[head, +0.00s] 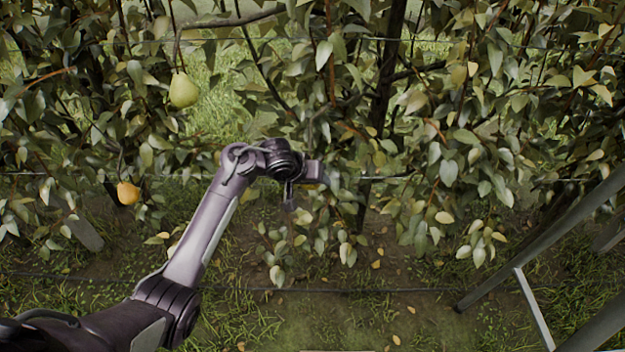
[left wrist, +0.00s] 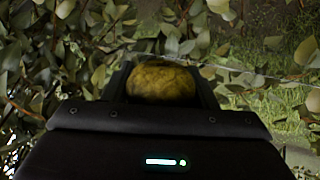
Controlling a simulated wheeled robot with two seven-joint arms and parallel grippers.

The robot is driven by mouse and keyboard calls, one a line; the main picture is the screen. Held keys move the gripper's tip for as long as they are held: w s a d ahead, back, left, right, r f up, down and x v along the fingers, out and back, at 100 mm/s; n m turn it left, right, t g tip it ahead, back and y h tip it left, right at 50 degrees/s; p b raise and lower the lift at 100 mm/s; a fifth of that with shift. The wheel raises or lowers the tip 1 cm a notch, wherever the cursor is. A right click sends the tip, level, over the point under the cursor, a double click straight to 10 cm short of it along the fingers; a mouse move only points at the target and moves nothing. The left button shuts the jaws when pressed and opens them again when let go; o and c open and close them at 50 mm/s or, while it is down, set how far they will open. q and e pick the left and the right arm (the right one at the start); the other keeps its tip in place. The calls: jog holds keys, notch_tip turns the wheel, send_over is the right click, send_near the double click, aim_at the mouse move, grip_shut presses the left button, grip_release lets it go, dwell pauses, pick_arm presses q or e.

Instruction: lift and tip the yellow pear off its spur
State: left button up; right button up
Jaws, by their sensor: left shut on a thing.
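The yellow pear (left wrist: 162,80) fills the gap between the jaws of my left gripper (left wrist: 165,90) in the left wrist view. Its skin is mottled yellow-brown. In the head view my left gripper (head: 322,176) reaches into the leaves at the middle, shut on the pear; the gripper and foliage hide nearly all of the fruit there. The spur and stem cannot be made out in either view. My right gripper is in neither view.
A green pear (head: 183,90) hangs at upper left and an orange-yellow pear (head: 128,193) lower left. Leafy branches and a dark trunk (head: 385,80) stand around the gripper. Thin wires cross the row. A grey metal frame (head: 545,240) slants at right. Grass lies below.

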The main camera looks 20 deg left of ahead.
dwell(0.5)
pick_arm(q)
jog(key=shift+s+d+f, duration=0.15)
jog(key=shift+s+d, duration=0.1)
jog(key=shift+s, duration=0.55)
jog(key=shift+s+d+f, duration=0.15)
jog(key=shift+s+d, duration=0.05)
jog(key=shift+s, duration=0.65)
jog(key=shift+s+d+f, duration=0.15)
jog(key=shift+s+d, duration=0.1)
jog(key=shift+s, duration=0.55)
jog(key=s+d+m+t+y+b, duration=0.1)
jog(key=s+t+b, duration=0.7)
jog(key=b, duration=2.4)
jog(key=shift+s+d+m+t, duration=0.3)
jog(key=shift+d+m+t, duration=0.2)
jog(key=shift+d+m, duration=0.25)
